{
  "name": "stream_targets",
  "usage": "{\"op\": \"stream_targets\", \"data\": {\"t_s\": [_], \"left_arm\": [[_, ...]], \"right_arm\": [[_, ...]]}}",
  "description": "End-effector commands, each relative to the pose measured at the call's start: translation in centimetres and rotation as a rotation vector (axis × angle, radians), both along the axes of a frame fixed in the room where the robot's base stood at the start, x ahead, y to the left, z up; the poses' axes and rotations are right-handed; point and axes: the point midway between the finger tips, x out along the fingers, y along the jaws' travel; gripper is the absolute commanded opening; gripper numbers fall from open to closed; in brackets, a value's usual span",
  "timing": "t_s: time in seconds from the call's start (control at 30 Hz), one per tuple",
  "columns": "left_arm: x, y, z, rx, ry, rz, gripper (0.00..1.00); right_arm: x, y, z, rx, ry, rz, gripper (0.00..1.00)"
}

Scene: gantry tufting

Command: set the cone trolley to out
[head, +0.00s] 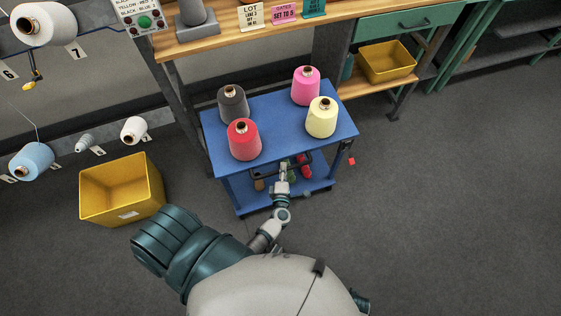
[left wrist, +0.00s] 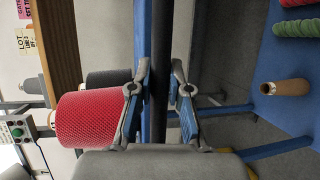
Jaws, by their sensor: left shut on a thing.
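The cone trolley (head: 278,113) is blue with two decks and stands on the grey floor in front of the wooden bench. Its top carries a red cone (head: 245,143), a dark grey cone (head: 233,107), a pink cone (head: 305,88) and a pale yellow cone (head: 321,121). My left gripper (head: 284,168) is at the dark handle bar on the trolley's near side. In the left wrist view my left gripper (left wrist: 162,78) is shut on the dark handle bar (left wrist: 160,40), a finger on each side. My right gripper is out of view.
A yellow bin (head: 120,190) stands on the floor left of the trolley. The wooden bench (head: 225,30) runs behind it. A yellow tray (head: 388,62) sits on a shelf at the back right. The floor to the right (head: 450,180) is largely clear.

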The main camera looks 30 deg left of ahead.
Motion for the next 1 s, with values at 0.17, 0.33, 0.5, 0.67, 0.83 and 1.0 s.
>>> {"op": "stream_targets", "data": {"t_s": [0.17,0.33,0.5,0.67,0.83,1.0], "left_arm": [[-1.08,-0.62,-0.65,0.000,0.014,0.003,0.00],[-1.29,-0.80,-0.66,-0.002,0.014,0.003,0.00],[-1.32,-0.80,-0.70,-0.002,0.014,0.003,0.00],[-1.31,-0.77,-0.71,-0.003,0.014,0.003,0.20],[-1.20,-0.82,-0.55,-0.001,0.011,0.003,0.43],[-1.07,-0.93,-0.32,0.000,0.007,0.001,0.43]], "right_arm": [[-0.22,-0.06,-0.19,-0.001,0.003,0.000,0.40],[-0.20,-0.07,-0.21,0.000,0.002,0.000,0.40],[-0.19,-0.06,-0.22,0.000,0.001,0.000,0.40],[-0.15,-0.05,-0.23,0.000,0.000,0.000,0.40],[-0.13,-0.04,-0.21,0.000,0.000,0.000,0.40],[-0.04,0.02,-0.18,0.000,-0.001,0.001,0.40]]}}
